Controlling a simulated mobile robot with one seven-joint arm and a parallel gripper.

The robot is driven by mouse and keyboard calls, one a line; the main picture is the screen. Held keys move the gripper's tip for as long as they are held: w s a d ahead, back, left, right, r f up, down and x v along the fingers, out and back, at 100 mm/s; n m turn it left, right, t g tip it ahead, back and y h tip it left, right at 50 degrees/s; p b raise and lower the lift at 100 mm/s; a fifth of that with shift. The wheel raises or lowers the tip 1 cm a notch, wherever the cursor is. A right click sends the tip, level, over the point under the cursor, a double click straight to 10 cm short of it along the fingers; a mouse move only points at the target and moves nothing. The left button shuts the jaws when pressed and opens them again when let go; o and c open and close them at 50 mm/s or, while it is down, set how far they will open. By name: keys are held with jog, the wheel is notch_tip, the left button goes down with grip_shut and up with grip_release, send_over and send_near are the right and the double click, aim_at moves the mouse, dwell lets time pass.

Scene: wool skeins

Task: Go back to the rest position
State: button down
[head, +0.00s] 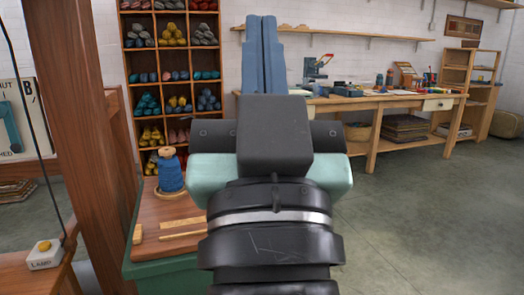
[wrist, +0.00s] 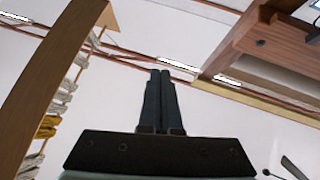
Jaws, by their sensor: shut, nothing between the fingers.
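My gripper (head: 264,55) stands upright in the middle of the head view, its two blue-grey fingers pressed together and pointing up. In the wrist view my gripper (wrist: 159,100) also has its fingers side by side with nothing between them. It is raised in front of the shelf and the far wall, touching nothing that I can see. My wrist hides part of the room behind it.
A cubby shelf (head: 158,50) of wool skeins stands behind, left of my gripper. A blue spool (head: 171,176) sits on a wooden-topped green cabinet (head: 150,232). A wooden post (head: 82,130) rises at left. A workbench (head: 400,100) stands back right; the floor (head: 430,220) at right is clear.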

jog(key=s+r+t+h+p, duration=0.1)
jog(key=s+r+p, duration=0.2)
jog(key=r+p, duration=3.1)
notch_tip(320, 180, up, 2)
jog(key=shift+r, duration=0.15)
